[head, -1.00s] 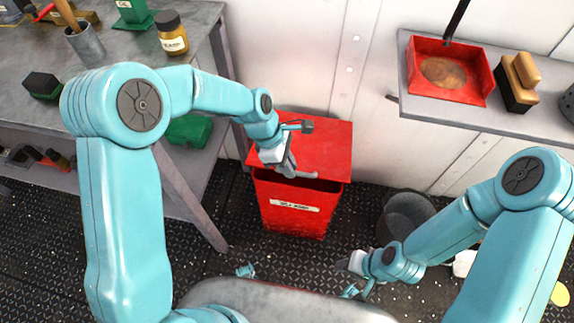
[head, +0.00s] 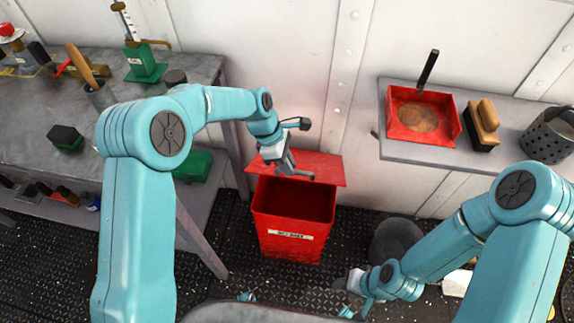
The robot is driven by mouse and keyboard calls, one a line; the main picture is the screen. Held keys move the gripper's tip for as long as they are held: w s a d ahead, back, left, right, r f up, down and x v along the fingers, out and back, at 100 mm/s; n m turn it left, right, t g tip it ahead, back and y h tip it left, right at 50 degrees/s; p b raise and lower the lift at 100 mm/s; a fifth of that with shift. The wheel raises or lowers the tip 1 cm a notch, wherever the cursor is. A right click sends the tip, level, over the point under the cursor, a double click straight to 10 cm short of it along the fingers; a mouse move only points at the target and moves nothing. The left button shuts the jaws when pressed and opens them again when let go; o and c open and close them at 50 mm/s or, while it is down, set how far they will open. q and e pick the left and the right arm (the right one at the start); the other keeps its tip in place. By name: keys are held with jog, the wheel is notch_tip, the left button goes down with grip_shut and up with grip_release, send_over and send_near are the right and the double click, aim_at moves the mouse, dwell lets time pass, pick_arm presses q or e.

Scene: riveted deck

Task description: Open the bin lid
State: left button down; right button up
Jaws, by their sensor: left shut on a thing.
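The red bin (head: 289,229) stands on the deck against the white wall, with a pale label on its front. Its red lid (head: 322,168) is raised at the front and tilted up toward the wall, so the dark inside shows. My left gripper (head: 296,176) is at the lid's front edge, left of its middle, and is shut on the lid. My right gripper (head: 350,283) is low over the deck, right of the bin and apart from it. Its fingers are too small and hidden to tell their opening.
A grey workbench (head: 205,68) with tools stands at the left. A wall shelf (head: 400,149) at the right holds a red dustpan (head: 408,131), a brush (head: 481,126) and a perforated pot (head: 545,135). A dark bucket (head: 397,238) stands on the deck right of the bin.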

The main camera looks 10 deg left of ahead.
pick_arm(q)
jog(key=shift+w+a+f, duration=0.1)
jog(key=shift+w+f, duration=0.1)
jog(key=shift+w, duration=0.1)
pick_arm(e)
jog(key=shift+f, duration=0.1)
pick_arm(q)
jog(key=c, duration=1.2)
grip_release()
jog(key=shift+c, duration=0.2)
jog(key=shift+o, duration=0.6)
jog(key=shift+w+f, duration=0.3)
jog(key=shift+w, duration=0.1)
jog(key=shift+s+r, duration=0.35)
jog(key=shift+s, duration=0.05)
jog(key=shift+w+r, duration=0.1)
jog(key=shift+w, duration=0.15)
jog(key=s+p+v, duration=0.1)
jog(key=v, duration=1.5)
jog(key=shift+p, duration=0.35)
pick_arm(e)
jog(key=shift+w+r, duration=0.15)
jog(key=shift+r, duration=0.6)
pick_arm(q)
jog(key=shift+r, duration=0.15)
